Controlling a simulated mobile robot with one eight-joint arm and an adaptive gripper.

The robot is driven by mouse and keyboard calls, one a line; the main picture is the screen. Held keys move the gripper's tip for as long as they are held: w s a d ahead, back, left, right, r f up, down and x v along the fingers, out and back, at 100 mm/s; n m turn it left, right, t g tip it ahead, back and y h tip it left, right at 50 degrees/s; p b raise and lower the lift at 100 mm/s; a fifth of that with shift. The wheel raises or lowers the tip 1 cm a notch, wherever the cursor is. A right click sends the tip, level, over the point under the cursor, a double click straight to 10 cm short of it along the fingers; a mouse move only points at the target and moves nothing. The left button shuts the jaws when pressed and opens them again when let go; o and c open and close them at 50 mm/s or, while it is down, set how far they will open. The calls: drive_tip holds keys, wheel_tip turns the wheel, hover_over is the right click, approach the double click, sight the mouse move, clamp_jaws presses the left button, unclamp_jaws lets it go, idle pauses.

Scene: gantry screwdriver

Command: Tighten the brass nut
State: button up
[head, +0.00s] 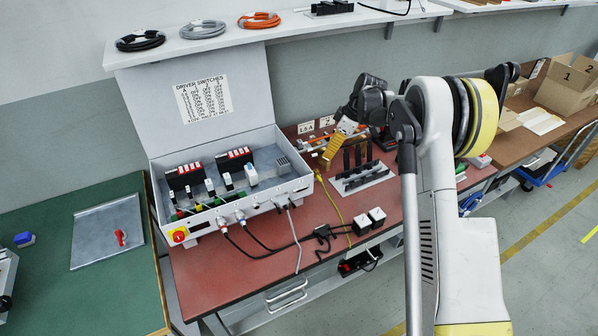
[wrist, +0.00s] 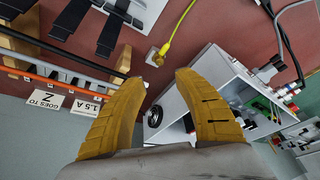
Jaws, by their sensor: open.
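I cannot pick out a brass nut in either view. My gripper (head: 328,159) is above the red-brown bench, just right of the open white switch box (head: 236,215). In the wrist view my gripper (wrist: 157,76) shows two yellow fingers spread wide apart, with nothing between them. Beyond the gap lie a yellow cable's plug (wrist: 156,56) on the bench and a dark round fitting with a pale ring (wrist: 153,116) on or beside the white box's side. I cannot tell what that fitting is.
A black-pronged rack (head: 362,178) stands right of the box. In the wrist view an orange rod (wrist: 45,80) runs above labels reading "GOES TO Z" and "1.5 A". A shelf (head: 200,42) overhangs the back.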

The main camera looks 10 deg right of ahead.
sight(317, 171)
drive_tip(key=shift+n, duration=0.4)
drive_tip(key=b+x, duration=0.4)
drive_tip(key=x, duration=0.6)
drive_tip(key=shift+f, duration=0.35)
clamp_jaws()
